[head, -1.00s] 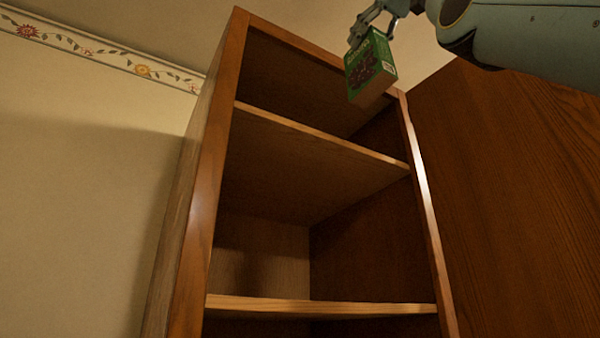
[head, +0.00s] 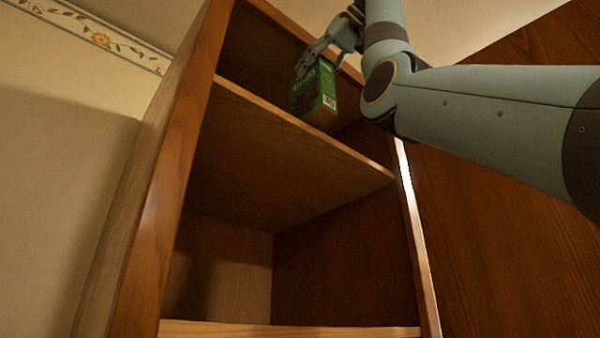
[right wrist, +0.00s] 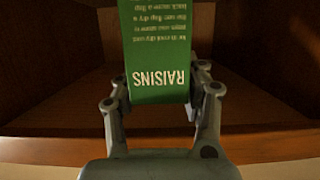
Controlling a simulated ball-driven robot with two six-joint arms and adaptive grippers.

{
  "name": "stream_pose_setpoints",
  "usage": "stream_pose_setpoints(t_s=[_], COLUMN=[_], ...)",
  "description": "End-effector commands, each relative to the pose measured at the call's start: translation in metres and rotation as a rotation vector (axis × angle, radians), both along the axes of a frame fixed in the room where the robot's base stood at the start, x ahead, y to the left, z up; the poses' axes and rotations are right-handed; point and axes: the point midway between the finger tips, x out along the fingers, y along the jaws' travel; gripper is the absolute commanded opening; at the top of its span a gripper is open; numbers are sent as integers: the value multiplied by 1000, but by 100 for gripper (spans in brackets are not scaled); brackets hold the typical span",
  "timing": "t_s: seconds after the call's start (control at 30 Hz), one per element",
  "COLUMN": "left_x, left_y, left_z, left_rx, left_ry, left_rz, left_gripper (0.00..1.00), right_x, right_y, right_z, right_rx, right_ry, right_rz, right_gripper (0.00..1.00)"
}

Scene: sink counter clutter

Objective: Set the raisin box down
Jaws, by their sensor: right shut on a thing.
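The green raisin box (head: 318,92) is in the upper opening of a tall wooden cabinet, at or just above the upper shelf (head: 290,135). My right gripper (head: 308,66) is shut on the box from above. In the right wrist view the box (right wrist: 158,50) shows its "RAISINS" lettering, upside down, between the fingers of my right gripper (right wrist: 160,100). Whether the bottom of the box touches the shelf cannot be told. My left gripper is in neither view.
The cabinet's left side post (head: 165,170) and right post (head: 412,220) frame the opening. A lower shelf (head: 290,329) runs below, and the space between the shelves is empty. A wooden panel (head: 500,220) stands at the right.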

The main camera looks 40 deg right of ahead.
Motion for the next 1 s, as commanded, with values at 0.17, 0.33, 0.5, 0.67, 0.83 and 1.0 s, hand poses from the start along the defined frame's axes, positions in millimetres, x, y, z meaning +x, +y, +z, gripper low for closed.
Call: stream_pose_setpoints(t_s=[0.17, 0.33, 0.5, 0.67, 0.83, 1.0], left_x=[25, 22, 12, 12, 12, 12], left_y=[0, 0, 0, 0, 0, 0], left_z=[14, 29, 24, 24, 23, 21], left_rx=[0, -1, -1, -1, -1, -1], left_ry=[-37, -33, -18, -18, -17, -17], left_rz=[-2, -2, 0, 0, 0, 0], left_gripper=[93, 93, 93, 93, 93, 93], right_x=[15, 48, 49, 48, 48, 48], right_y=[1, 4, 3, 4, 4, 4], right_z=[2, 2, -15, -16, -18, -20], right_rx=[0, -1, -1, -1, -1, -1], right_ry=[-2, 1, -4, -4, -3, -1], right_rz=[0, 1, 0, 0, 0, 1], right_gripper=[0, 0, 0, 0, 0, 54])
